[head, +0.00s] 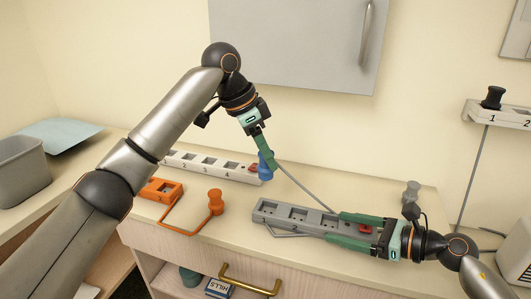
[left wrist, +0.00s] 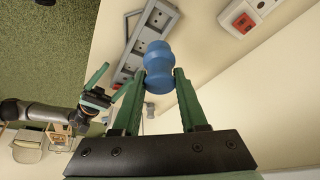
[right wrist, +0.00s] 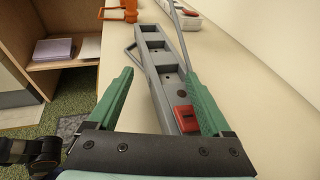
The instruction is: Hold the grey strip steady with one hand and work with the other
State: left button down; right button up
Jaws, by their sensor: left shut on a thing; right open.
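The grey strip (head: 271,205) lies on the counter, with square sockets along its top and a red switch (right wrist: 185,118) at its right end. My right gripper (head: 336,229) is open, its fingers on either side of the strip near the switch end; I cannot tell whether they touch it. The strip also shows between the fingers in the right wrist view (right wrist: 152,45). In the head view the plug overlaps the white strip's right end.
A white numbered strip (head: 195,163) lies behind. An orange socket block (head: 163,189) and orange plug (head: 215,201) sit left of the grey strip. A grey plug (head: 411,191) stands behind my right gripper. A wall strip (head: 476,109) holds a black plug (head: 492,97).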

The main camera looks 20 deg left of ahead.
pick_arm(q)
jog(key=shift+w+d+f, duration=0.1)
jog(key=shift+w+d, duration=0.05)
pick_arm(e)
jog(key=v, duration=1.1)
jog(key=shift+s+d, duration=0.1)
jog(key=shift+d, duration=0.2)
jog(key=shift+d, duration=0.1)
